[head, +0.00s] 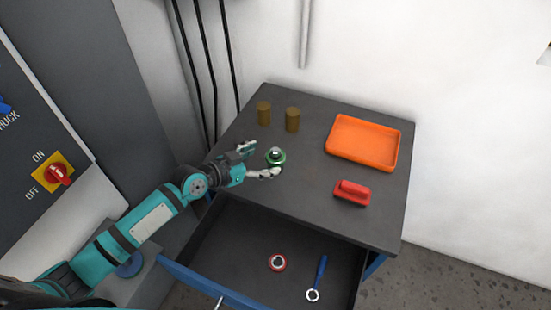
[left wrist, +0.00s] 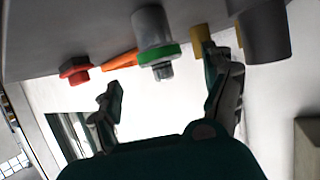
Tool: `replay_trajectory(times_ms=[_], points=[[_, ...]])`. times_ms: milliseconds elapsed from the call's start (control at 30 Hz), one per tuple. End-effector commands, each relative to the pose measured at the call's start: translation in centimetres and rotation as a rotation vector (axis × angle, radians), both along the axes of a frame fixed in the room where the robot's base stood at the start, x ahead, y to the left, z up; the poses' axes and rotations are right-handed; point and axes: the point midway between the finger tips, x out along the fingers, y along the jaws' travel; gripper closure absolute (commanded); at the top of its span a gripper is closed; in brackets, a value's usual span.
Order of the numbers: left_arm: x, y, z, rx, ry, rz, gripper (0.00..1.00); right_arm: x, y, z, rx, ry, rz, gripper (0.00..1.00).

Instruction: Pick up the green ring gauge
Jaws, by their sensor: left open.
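The green ring gauge (head: 276,161) is around a grey metal post near its top, on the dark tabletop (head: 315,205). The left wrist view, which looks upside down, also shows the green ring (left wrist: 159,54) around the grey post (left wrist: 152,25), with a narrower metal stub beyond it. My left gripper (head: 259,160) is open just left of the ring in the head view, with its fingers spread towards either side of it. In the left wrist view the fingers (left wrist: 162,72) stand apart with nothing between the tips. My right gripper is not in view.
Two brass cylinders (head: 292,120) stand behind the ring. An orange tray (head: 362,142) and a red block-like object (head: 352,192) are to the right.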

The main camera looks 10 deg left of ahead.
Motion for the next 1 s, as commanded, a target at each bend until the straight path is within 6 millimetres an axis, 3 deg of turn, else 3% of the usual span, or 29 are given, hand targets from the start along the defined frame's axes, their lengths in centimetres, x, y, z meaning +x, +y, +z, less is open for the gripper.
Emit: replay_trajectory(times_ms=[167, 300, 433, 633, 1000], points=[[1.8, -1.3, -1.2, -0.005, 0.0, 0.001, 0.17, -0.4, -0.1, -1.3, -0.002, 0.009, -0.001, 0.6], [3.3, -2.3, -1.8, -0.003, -0.002, 0.0, 0.17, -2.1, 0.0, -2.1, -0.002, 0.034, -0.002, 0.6], [3.8, -2.7, -2.0, -0.001, 0.001, 0.0, 0.17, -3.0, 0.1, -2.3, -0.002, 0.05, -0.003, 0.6], [3.8, -2.7, -2.0, -0.001, 0.001, 0.0, 0.17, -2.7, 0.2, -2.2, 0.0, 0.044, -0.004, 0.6], [3.8, -2.7, -2.0, -0.001, 0.001, 0.0, 0.65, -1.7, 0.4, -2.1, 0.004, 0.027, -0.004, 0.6]])
